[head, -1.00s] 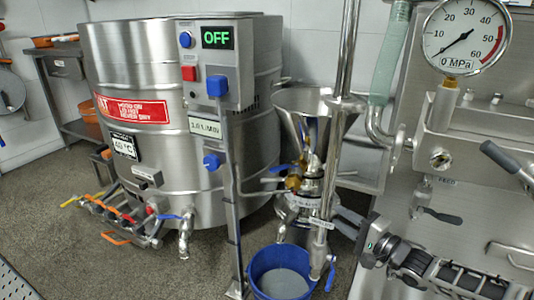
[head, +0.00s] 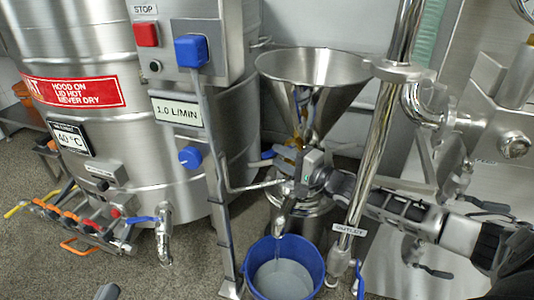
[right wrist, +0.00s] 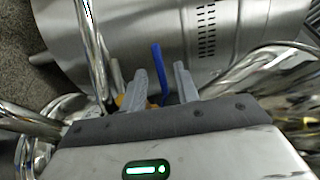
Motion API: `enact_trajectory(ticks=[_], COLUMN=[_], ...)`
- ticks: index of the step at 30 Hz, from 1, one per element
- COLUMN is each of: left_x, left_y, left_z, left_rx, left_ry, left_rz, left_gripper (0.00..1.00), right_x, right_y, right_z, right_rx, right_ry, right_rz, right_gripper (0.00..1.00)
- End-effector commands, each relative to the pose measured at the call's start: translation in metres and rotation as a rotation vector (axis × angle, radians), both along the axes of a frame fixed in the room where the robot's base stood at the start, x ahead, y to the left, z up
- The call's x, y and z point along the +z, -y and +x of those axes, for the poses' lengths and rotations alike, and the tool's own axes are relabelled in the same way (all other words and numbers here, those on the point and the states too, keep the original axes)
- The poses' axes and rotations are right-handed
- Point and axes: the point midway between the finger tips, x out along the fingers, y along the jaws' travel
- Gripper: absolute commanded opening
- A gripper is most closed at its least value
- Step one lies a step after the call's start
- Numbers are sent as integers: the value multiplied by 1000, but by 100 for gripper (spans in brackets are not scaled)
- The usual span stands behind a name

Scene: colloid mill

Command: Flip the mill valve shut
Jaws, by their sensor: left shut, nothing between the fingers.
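The mill has a steel funnel hopper (head: 312,85) with a brass-coloured valve body (head: 291,143) below it. A blue lever handle (right wrist: 158,68) stands between the two fingers of my right gripper (right wrist: 163,85) in the right wrist view, with gaps visible on both sides. My right gripper (head: 306,160) reaches in from the right at the mill below the hopper, open. Its hand partly hides the valve in the head view. A grey tip of my left gripper (head: 108,291) shows at the bottom left edge, shut and away from the mill.
A blue bucket (head: 284,268) with grey contents stands under the mill spout. A thin steel post (head: 213,170) stands left of the mill, and the outlet pipe (head: 372,150) rises on the right. The large steel tank (head: 100,110) fills the left. Open floor lies at the lower left.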

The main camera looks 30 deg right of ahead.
Motion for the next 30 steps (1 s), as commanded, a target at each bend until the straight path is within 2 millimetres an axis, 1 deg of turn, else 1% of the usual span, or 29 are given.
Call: enact_trajectory(ticks=[5,14,15,17,18,23,27,30], left_x=[4,5,5,4,4,3,10,-3], left_y=[1,1,1,1,1,1,0,-2], left_z=[-1,-1,-1,-1,-1,-1,-1,-2], left_rx=[-4,-6,-6,-5,-6,-6,1,5], left_ry=[10,10,10,9,8,5,7,-24], left_rz=[-27,-32,-32,-31,-31,-29,2,71], left_gripper=[0,0,0,0,0,0,0,0], right_x=[0,1,1,1,1,1,6,7], right_y=[-2,-3,-3,-3,-3,-3,-4,-5], right_z=[5,5,5,5,5,5,8,12], right_rx=[-3,-5,-5,-5,-5,-5,-38,-82], right_ry=[2,0,0,1,1,1,5,6], right_rz=[0,0,0,0,0,0,7,10], right_gripper=[31,31,28,11,0,0,0,0])
